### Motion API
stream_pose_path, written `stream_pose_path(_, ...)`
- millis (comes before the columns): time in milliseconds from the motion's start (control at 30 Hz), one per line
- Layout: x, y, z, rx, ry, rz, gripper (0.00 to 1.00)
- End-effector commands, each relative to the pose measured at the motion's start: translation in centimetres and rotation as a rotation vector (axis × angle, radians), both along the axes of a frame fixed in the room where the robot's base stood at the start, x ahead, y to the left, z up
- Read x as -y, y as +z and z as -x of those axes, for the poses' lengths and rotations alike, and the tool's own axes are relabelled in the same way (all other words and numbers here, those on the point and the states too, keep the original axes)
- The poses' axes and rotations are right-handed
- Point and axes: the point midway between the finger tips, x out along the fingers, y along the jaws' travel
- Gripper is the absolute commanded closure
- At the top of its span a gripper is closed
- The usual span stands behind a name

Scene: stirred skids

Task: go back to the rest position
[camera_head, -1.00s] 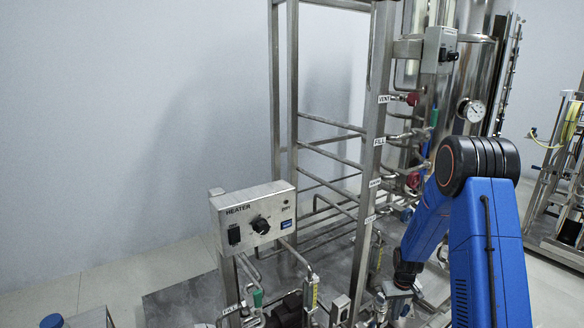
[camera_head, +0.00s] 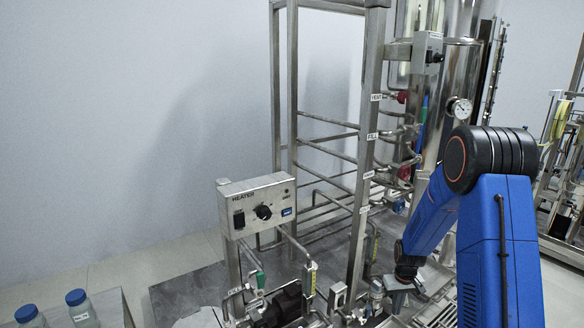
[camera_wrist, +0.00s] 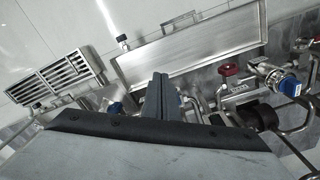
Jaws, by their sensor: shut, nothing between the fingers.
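My gripper (camera_wrist: 160,98) shows in the wrist view with its dark fingers pressed together and nothing between them. It points over the lower part of the skid, in front of a shallow steel tray (camera_wrist: 190,52). In the head view my blue arm stands at the right and bends down toward the skid's pipes; the fingers cannot be made out there.
The steel skid frame (camera_head: 366,150) stands left of my arm. A heater control box (camera_head: 258,203) is on its near side. A red-handled valve (camera_wrist: 229,70) and a blue-capped part (camera_wrist: 290,86) are near the gripper. Two blue-lidded jars (camera_head: 78,308) stand at lower left.

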Motion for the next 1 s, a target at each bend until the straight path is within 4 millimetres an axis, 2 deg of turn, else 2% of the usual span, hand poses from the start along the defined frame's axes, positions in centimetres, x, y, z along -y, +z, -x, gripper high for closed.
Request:
stream_pose_path(233, -0.8, 4.7, 1.1, 0.030, -0.003, 0.004, 1.00)
stream_pose_path(467, -2.1, 11.4, 3.6, 0.075, -0.009, 0.008, 1.00)
stream_pose_path(700, -3.5, 17.6, 7.2, 0.120, -0.016, 0.011, 1.00)
stream_pose_path(1000, -5.2, 24.2, 12.6, 0.178, -0.024, 0.011, 1.00)
